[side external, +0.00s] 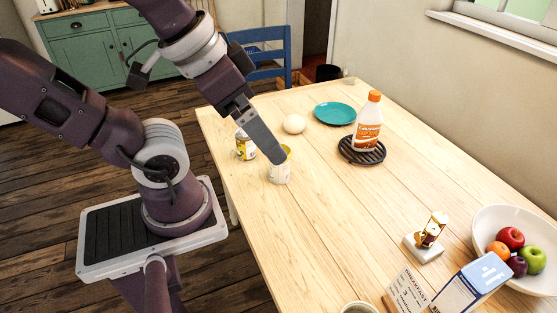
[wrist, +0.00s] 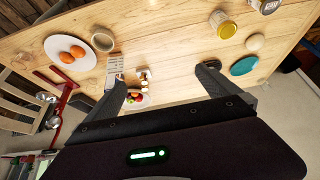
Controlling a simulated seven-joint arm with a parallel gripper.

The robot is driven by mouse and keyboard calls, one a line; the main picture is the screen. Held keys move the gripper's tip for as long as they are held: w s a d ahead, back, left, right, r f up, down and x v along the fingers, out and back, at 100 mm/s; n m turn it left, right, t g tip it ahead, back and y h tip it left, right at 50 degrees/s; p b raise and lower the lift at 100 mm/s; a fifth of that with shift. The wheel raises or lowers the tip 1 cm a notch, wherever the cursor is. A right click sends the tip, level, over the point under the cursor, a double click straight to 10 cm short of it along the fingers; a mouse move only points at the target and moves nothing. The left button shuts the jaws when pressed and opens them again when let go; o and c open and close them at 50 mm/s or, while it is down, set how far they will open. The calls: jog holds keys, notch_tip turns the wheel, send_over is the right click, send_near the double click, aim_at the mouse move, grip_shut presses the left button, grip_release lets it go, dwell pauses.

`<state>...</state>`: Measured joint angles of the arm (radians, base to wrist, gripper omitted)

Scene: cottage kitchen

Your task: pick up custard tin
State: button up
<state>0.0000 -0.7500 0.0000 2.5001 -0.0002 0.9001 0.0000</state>
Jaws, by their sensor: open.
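The likely custard tin, a small can with a yellow and white label (side external: 245,145), stands upright near the table's left edge in the side external view. In the wrist view a silver-lidded tin that looks like it is cut by the top right edge (wrist: 268,5). My gripper (side external: 279,161) points down over the table, open and empty. In the wrist view its two fingers are spread wide (wrist: 162,74), with the tin beyond the right finger.
A white egg-like ball (side external: 294,124), a teal plate (side external: 335,113) and an orange-labelled bottle (side external: 368,125) on a dark trivet (side external: 352,154) lie beyond. Mid-table is clear.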

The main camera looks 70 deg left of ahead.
jog(key=shift+c, duration=0.2)
jog(key=shift+c, duration=1.1)
